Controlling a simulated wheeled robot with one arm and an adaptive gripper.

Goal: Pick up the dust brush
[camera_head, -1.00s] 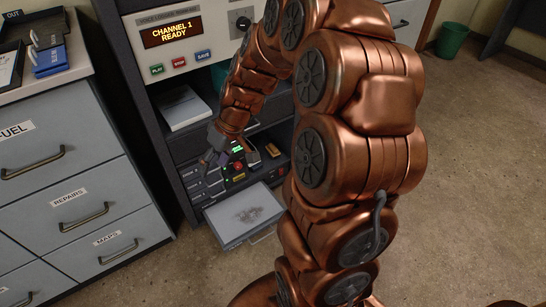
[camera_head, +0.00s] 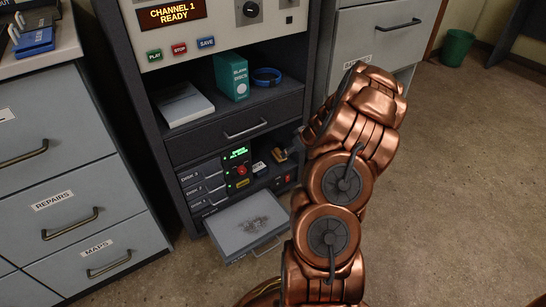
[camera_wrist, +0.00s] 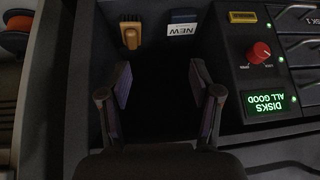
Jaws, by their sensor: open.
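In the head view my gripper is mostly hidden behind my arm.
The disk panel with red knob (camera_wrist: 261,52) and green display bounds one side. A closed drawer (camera_head: 245,132) is above the bay; an open tray (camera_head: 232,243) with grey dust juts out below.

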